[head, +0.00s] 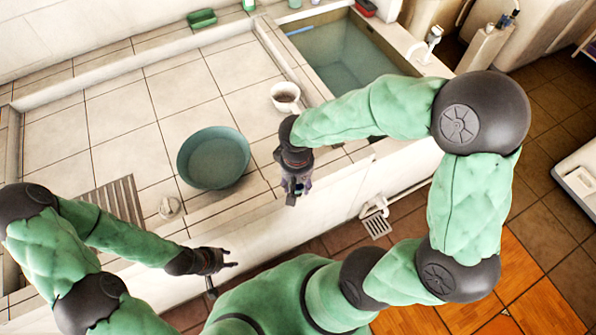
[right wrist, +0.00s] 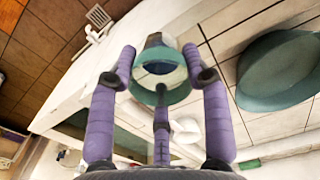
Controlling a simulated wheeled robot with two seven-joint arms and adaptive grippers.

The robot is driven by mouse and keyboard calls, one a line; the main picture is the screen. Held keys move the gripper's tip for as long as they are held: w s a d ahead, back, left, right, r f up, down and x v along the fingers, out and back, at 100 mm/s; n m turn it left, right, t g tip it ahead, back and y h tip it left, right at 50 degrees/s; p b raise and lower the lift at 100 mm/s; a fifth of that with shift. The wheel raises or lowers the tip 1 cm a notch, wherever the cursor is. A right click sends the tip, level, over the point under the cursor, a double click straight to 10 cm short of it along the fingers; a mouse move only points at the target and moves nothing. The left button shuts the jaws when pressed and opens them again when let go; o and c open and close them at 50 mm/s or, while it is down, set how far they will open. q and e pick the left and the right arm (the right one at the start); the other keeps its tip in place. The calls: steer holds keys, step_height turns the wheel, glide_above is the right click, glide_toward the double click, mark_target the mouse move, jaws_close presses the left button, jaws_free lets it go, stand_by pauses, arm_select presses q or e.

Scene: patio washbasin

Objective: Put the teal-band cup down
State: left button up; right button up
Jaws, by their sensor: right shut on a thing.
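The teal-band cup (right wrist: 158,96) is between the purple fingers of my right gripper (right wrist: 160,85) in the right wrist view. Its round opening and teal band show, with a dark blue inside. My right gripper (head: 294,190) is shut on it. In the head view it hangs at the front edge of the tiled counter (head: 180,85), to the right of the teal bowl, and mostly hides the cup. The cup's height over the counter is unclear. My left gripper (head: 222,272) is open and empty in front of the counter's front wall.
A teal bowl (head: 213,180) stands on the tiles. A white cup with dark contents (head: 285,97) stands behind my right gripper. A water-filled basin (head: 345,60) is at the back right. A slatted grate (head: 120,200) and a small pale object (head: 170,208) lie left. Tiles behind the bowl are clear.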

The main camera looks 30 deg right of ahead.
steer(key=w+d+f, duration=0.1)
steer(key=w+f, duration=0.1)
steer(key=w+d+f+b, duration=0.1)
steer(key=w+d+f, duration=0.1)
steer(key=w, duration=0.1)
steer(key=w+d+f, duration=0.1)
steer(key=w+f, duration=0.1)
steer(key=shift+w+d+f+b, duration=0.15)
steer(key=shift+w+f+b, duration=0.2)
steer(key=shift+w+f, duration=0.05)
steer(key=shift+w+d+f, duration=0.35)
steer(key=shift+w+f, duration=0.3)
steer(key=shift+f, duration=0.2)
steer(key=shift+w+f+b, duration=0.1)
steer(key=shift+f+b, duration=0.55)
steer(key=shift+f, duration=0.85)
steer(key=shift+f, duration=0.15)
steer(key=o, duration=1.1)
steer(key=shift+o, duration=0.2)
